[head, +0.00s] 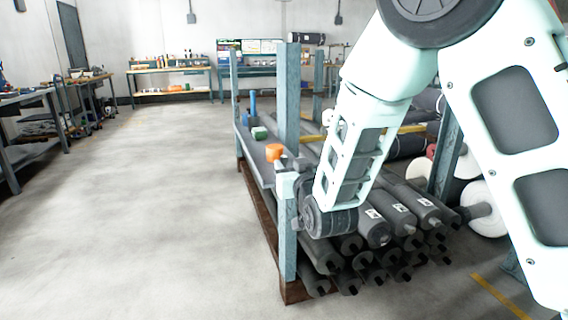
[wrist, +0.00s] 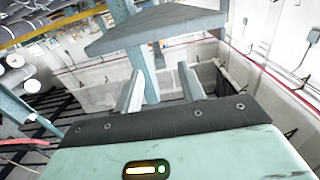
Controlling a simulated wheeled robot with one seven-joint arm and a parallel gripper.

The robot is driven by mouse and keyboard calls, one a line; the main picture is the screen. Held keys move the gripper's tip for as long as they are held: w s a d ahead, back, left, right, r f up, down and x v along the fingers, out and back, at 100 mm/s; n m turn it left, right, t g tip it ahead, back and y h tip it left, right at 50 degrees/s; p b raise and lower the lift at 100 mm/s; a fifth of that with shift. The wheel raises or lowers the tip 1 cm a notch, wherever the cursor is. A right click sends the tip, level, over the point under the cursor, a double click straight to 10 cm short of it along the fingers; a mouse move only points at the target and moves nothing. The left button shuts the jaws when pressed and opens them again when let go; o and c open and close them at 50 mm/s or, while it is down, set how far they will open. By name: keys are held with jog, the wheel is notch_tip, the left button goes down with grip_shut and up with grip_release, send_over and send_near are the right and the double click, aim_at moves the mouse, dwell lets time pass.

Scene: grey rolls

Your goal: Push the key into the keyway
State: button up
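My gripper (head: 289,167) is at the near end of a dark grey shelf board (head: 256,158), beside a blue-grey rack post. In the wrist view its two fingers (wrist: 160,70) stand apart, with nothing seen held between them. A flat dark grey plate (wrist: 155,28) crosses the view beyond the fingertips. An orange cylinder (head: 274,153) stands on the board just behind the gripper, and a green block (head: 260,133) and a blue upright piece (head: 252,105) are farther back. I cannot tell which thing is the key, and no keyway can be made out.
Several grey rolls (head: 376,230) are stacked below and right of the board, between blue-grey posts (head: 288,255). White rolls (head: 488,208) lie at the right. Workbenches (head: 170,72) line the back and left walls. The floor (head: 130,210) at the left is clear.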

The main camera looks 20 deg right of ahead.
aim_at(285, 159)
jog(key=w, duration=0.5)
grip_shut()
